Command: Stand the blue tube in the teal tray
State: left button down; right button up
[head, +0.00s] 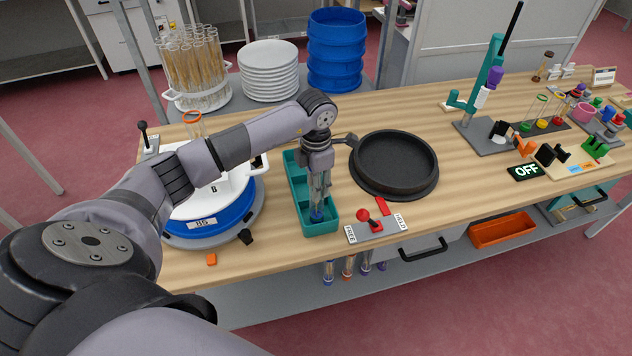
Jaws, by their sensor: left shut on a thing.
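My left gripper (318,190) points down over the front part of the teal tray (321,230). It is shut on the blue tube (317,215), whose blue lower end shows between and below the fingers. The tube looks about upright, and its lower end is inside the tray's outline. I cannot tell whether it touches the tray floor. The fingers hide most of the tube. The teal tray is long and narrow, with compartments, and lies on the wooden bench. My right gripper is not in view.
A white and blue round device (211,208) stands left of the tray. A black round pan (394,162) lies to the right. A red-knobbed lever plate (376,225) sits near the front edge. Several tubes (348,267) hang below the bench edge.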

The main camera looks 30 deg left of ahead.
pick_arm(q)
jog(key=c, duration=1.2)
grip_release()
jog(key=shift+o, duration=0.2)
notch_tip(320, 180, up, 11)
jog(key=b, duration=0.3)
jog(key=shift+r+b, duration=0.3)
jog(key=shift+r, duration=0.25)
